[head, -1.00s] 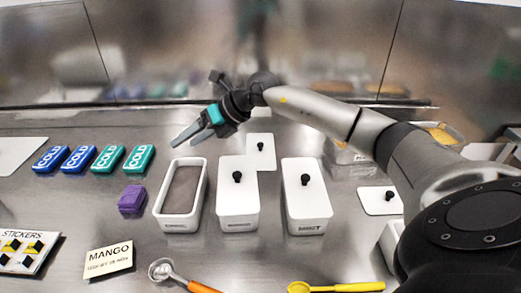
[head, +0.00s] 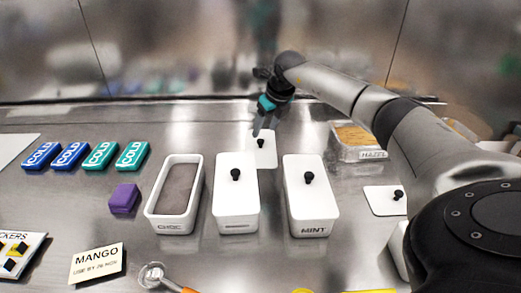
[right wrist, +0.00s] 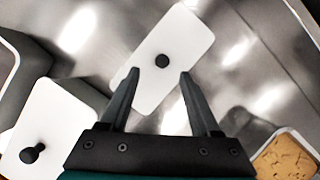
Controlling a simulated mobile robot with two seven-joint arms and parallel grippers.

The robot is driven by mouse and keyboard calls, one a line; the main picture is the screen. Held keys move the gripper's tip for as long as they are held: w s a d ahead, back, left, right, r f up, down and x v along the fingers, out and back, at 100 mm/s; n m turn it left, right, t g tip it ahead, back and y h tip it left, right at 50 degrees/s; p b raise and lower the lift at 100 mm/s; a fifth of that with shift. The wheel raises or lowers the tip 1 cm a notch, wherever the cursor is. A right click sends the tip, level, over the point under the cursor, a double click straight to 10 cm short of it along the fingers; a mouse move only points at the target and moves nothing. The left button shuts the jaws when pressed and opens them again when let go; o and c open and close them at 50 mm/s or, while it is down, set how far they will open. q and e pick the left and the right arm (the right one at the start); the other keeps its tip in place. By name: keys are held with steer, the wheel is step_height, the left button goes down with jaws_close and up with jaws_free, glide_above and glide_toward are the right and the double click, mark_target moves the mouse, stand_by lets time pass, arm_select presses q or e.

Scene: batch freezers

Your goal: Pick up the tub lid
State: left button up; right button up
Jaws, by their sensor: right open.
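A loose white tub lid (head: 267,158) with a black knob lies flat on the steel counter, behind the row of tubs. My right gripper (head: 263,129) points down just above and behind this lid, open and empty. In the right wrist view the lid (right wrist: 178,38) lies beyond the open fingers (right wrist: 159,72), with its knob ahead of the gap between the fingertips. An open tub (head: 152,216) with a grey-brown filling stands at the left of the row. My left gripper is not in view.
Two lidded white tubs (head: 236,205) (head: 311,208) stand in front of the loose lid; the right one reads MINT. A tub labelled HAZEL (head: 372,155) stands to the right. Another knobbed lid (head: 380,203) lies at far right. Several cold packs (head: 100,154) lie at left.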

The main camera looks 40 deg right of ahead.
mark_target(261, 141)
steer(key=b+x, duration=0.1)
steer(key=x, duration=0.4)
steer(key=shift+s+d+f, duration=0.1)
steer(key=shift+d+f, duration=0.05)
steer(key=shift+f+b, duration=0.25)
steer(key=shift+b, duration=0.05)
steer(key=shift+w+f, duration=0.15)
steer(key=shift+w, duration=0.05)
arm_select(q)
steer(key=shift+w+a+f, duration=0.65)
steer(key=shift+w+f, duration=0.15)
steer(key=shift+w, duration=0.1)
arm_select(e)
jaws_close()
